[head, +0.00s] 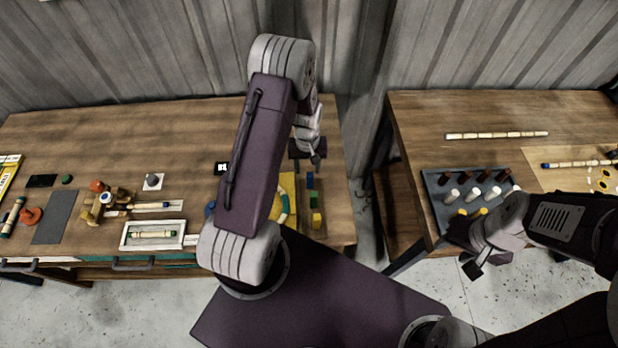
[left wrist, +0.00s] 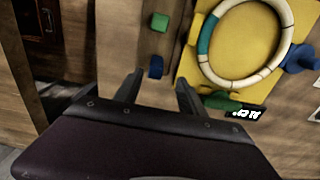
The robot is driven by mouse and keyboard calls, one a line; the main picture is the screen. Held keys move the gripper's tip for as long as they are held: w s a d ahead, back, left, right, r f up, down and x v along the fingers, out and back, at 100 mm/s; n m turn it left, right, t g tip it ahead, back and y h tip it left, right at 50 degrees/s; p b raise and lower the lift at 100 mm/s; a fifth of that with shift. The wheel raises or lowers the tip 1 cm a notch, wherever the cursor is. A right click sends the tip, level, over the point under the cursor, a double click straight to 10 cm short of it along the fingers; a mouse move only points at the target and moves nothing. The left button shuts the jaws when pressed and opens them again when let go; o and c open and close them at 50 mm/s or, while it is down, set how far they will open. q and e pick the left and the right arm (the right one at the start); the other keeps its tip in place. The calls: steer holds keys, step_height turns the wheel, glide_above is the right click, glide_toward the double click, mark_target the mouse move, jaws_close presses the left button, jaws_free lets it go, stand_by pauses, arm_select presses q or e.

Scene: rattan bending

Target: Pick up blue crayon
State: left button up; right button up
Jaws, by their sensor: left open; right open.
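The blue crayon (left wrist: 156,66) is a short blue piece on the wooden table, just beyond and between my left fingertips in the left wrist view. My left gripper (head: 316,157) is open and empty, behind the row in the head view. Its open fingers (left wrist: 158,82) also show in the left wrist view, with the blue crayon apart from them. My right gripper (head: 468,256) is open at the front edge of the right table.
A yellow board (left wrist: 222,62) with a pale ring (left wrist: 204,48) lies beside the crayons. My left arm covers part of it in the head view. A dark tray (head: 436,190) with several pegs stands on the right table. A gap separates the tables.

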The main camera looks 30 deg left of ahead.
mark_target(309, 175)
arm_select(q)
steer(key=shift+w+d+f+p, duration=0.15)
steer(key=shift+d+f+p, duration=0.1)
steer(key=shift+f, duration=0.35)
steer(key=shift+w+d+f+p, duration=0.1)
steer(key=shift+w+d+f, duration=0.1)
steer(key=shift+f, duration=0.4)
steer(key=shift+w+d+f, duration=0.1)
steer(key=shift+w+f, duration=0.1)
steer(key=shift+f, duration=0.1)
steer(key=shift+s+a+f+p, duration=0.15)
steer(key=shift+s+f+p, duration=0.1)
steer(key=shift+f+p, duration=0.25)
steer(key=shift+s+a+f+p, duration=0.1)
steer(key=shift+s+f+p, duration=0.1)
steer(key=shift+f+p, duration=0.3)
step_height(309, 175, down, 2)
steer(key=shift+f, duration=0.25)
steer(key=shift+w+d+f, duration=0.1)
steer(key=shift+w+f, duration=0.15)
steer(key=shift+f, duration=0.15)
steer(key=shift+s, duration=0.1)
jaws_close()
arm_select(e)
steer(key=r, duration=0.3)
steer(key=shift+w+d+r, duration=0.1)
steer(key=shift+w+d, duration=0.25)
